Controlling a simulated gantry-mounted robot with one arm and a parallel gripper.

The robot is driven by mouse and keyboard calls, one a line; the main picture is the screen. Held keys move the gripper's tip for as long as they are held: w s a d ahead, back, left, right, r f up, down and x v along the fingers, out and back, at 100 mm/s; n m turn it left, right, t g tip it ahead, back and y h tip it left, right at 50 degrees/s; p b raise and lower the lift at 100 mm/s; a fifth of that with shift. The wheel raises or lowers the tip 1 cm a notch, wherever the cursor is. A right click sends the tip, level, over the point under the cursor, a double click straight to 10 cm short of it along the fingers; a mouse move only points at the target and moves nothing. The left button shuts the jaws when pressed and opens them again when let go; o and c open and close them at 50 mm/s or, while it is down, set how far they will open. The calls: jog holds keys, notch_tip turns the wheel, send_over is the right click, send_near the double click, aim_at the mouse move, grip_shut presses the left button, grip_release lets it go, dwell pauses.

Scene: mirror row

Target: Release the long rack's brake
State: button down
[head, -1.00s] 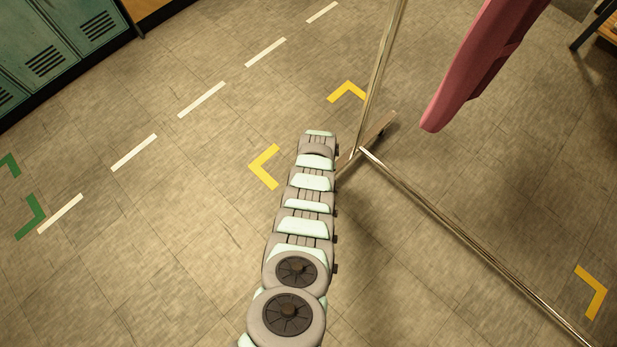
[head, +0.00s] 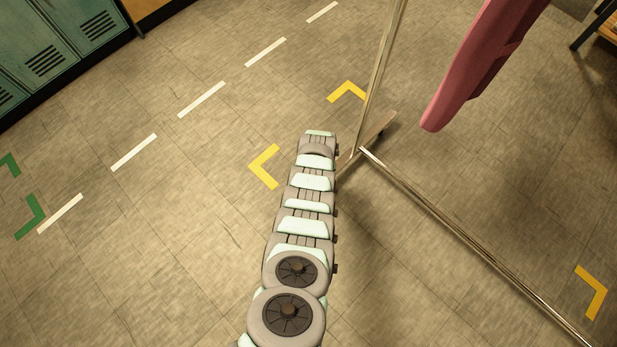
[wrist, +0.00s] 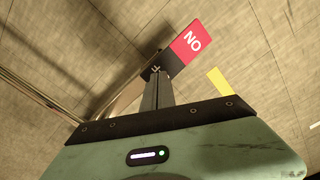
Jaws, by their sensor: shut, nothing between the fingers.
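The long rack shows in the head view as a metal upright (head: 378,80), a low foot (head: 378,130) and a long bottom rail (head: 450,222). In the wrist view its brake plate (wrist: 190,42) has a red half marked ON, upside down in the picture, and a dark half with partly covered lettering. My gripper (wrist: 157,80) is shut and empty, its fingertips at the dark half. I cannot tell whether they touch it. In the head view my arm hides the fingertips and the brake.
Yellow corner marks (head: 265,166) lie on the floor around the rack. A pink garment (head: 478,65) hangs at the upper right. Green lockers (head: 60,45) stand at the upper left, beyond a dashed white line (head: 201,99). The floor left of my arm is clear.

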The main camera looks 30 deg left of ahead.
jog(key=shift+f+b, duration=1.25)
jog(key=shift+f, duration=0.05)
dwell(0.4)
jog(key=shift+r, duration=0.15)
notch_tip(320, 180, up, 7)
jog(key=p, duration=0.7)
dwell(0.5)
